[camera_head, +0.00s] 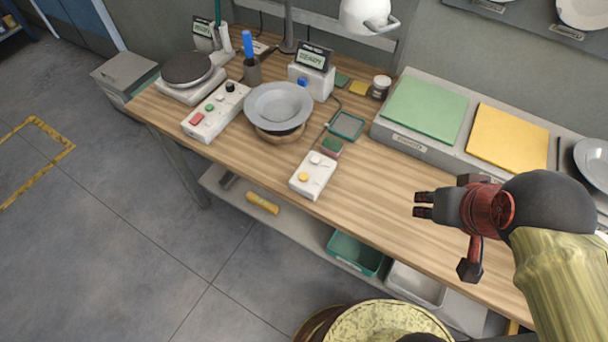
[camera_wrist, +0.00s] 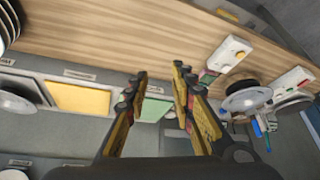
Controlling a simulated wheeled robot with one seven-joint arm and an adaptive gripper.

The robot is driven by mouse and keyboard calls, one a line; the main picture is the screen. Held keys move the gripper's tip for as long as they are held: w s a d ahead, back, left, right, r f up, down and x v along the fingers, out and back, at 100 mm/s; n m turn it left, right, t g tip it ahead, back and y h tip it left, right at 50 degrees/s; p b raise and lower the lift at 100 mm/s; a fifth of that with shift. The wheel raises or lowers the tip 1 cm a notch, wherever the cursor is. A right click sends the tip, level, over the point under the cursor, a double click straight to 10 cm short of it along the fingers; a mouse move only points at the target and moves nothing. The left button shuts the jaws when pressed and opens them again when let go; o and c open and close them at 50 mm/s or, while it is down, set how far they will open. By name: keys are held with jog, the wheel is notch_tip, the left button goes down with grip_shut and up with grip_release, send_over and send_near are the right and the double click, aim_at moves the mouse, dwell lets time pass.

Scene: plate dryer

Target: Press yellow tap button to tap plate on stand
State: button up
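A grey plate (camera_head: 279,103) rests on a round wooden stand (camera_head: 282,135) at the table's middle left. A white control box (camera_head: 316,184) sits in front of it near the table edge, with a yellow button (camera_head: 303,177) at its near end and a pale knob behind. My gripper (camera_head: 418,204) is right of the box, apart from it, above the table. In the wrist view its fingers (camera_wrist: 160,75) are spread with nothing between them. The control box (camera_wrist: 225,62) and plate (camera_wrist: 248,98) show to their right there.
A second box (camera_head: 216,112) with red, green and black controls stands at left. A white device (camera_head: 312,80) with a "READY" display stands behind the plate. Green (camera_head: 425,108) and yellow (camera_head: 508,137) pads lie on a raised shelf at right. The tabletop between box and gripper is clear.

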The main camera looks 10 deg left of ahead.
grip_shut()
dwell(1.5)
